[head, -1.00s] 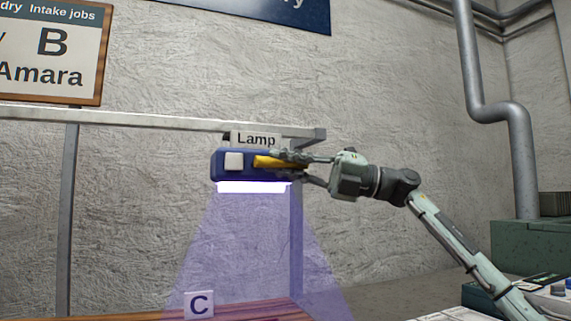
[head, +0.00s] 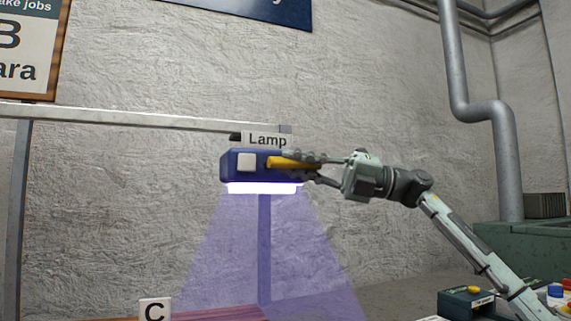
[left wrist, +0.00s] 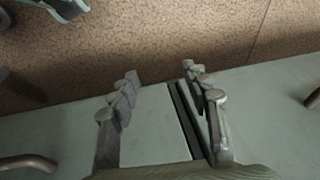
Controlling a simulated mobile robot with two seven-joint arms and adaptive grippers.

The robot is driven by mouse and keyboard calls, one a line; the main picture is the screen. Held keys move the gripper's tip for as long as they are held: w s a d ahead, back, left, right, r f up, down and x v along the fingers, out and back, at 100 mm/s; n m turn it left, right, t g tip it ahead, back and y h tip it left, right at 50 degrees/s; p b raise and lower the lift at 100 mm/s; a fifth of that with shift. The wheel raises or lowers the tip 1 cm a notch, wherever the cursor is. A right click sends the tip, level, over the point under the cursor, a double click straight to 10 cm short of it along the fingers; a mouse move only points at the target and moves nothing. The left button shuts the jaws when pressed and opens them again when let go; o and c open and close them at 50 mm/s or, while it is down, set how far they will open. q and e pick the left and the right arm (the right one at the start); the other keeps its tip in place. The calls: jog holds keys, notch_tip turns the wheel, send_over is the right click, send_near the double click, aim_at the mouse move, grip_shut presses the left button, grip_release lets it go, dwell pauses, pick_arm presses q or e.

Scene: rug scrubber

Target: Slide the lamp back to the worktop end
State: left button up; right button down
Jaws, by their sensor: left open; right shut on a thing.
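The lamp (head: 233,167) is a dark blue box with a white square on its front and a lit violet-white strip underneath. It hangs at the right end of the overhead rail (head: 110,116), under a "Lamp" label. A violet beam falls from it. My right gripper (head: 296,161) is shut on the lamp's yellow handle (head: 280,163), reaching in from the right. My left gripper (left wrist: 158,85) is open and empty in the left wrist view.
A rail post (head: 264,250) stands behind the beam. A grey pipe (head: 458,80) runs down the wall at the right. A green unit (head: 530,240) and a dark box with a yellow button (head: 466,300) are at the lower right. The rail left of the lamp looks clear.

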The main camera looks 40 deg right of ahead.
jog(key=shift+s+d+r, duration=0.1)
jog(key=shift+s+d, duration=0.1)
jog(key=shift+d, duration=0.85)
jog(key=c, duration=1.5)
grip_release()
jog(key=shift+s+d, duration=0.1)
jog(key=shift+d, duration=0.1)
jog(key=shift+c, duration=0.2)
jog(key=shift+a, duration=0.1)
jog(key=v, duration=1.2)
